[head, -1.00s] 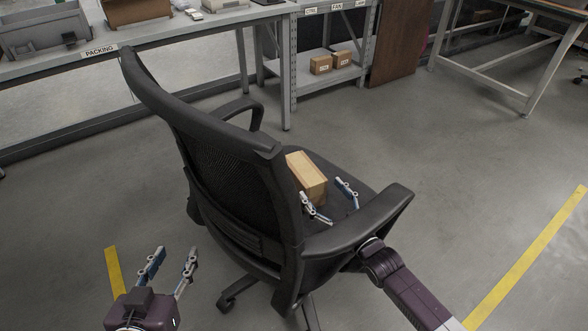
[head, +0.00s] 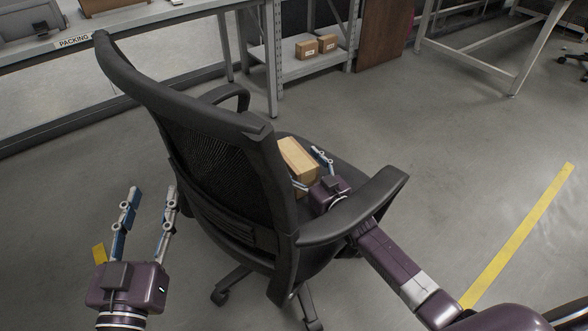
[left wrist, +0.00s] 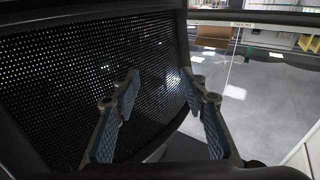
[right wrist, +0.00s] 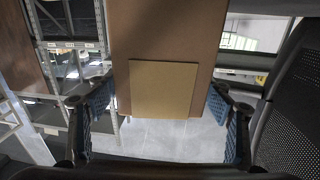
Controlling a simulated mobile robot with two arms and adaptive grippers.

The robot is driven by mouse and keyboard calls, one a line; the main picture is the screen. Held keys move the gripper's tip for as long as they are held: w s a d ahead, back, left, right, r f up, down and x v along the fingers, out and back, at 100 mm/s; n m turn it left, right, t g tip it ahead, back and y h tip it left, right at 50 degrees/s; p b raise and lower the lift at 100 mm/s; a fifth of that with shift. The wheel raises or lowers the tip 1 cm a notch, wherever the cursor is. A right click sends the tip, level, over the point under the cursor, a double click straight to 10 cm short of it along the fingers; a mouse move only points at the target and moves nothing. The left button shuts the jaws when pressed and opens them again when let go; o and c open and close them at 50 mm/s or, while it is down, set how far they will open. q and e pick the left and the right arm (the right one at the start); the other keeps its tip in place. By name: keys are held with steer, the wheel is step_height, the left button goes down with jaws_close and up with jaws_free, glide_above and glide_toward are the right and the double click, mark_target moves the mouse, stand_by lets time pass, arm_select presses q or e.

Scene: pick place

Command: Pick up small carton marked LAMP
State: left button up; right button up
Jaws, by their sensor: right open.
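A tan carton (head: 297,165) rests on the seat of the black office chair (head: 325,155), beside its backrest. No LAMP marking is legible on it. My right gripper (head: 303,168) is open over the seat, close to the carton. In the right wrist view, the carton (right wrist: 166,88) shows a lighter square panel and stands between the spread fingers, with gaps on both sides. My left gripper (head: 150,192) is open and empty, left of the chair. The left wrist view shows its fingers in front of the mesh backrest (left wrist: 70,70).
The chair's armrest (head: 350,212) lies close to my right arm. Two small cartons (head: 306,48) (head: 327,43) sit on a lower shelf at the back. A grey packing bench (head: 150,35) is at back left.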

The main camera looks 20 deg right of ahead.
steer(key=shift+b+x, duration=0.35)
steer(key=shift+x, duration=0.9)
steer(key=c, duration=1.4)
arm_select(q)
steer(key=r+t, duration=0.1)
steer(key=r, duration=0.2)
steer(key=s+r+t, duration=0.1)
steer(key=r, duration=0.1)
steer(key=shift+d+t+h, duration=0.2)
steer(key=shift+t+h, duration=0.1)
arm_select(e)
steer(key=shift+r, duration=0.15)
steer(key=shift+c, duration=1.3)
arm_select(q)
steer(key=shift+w, duration=0.1)
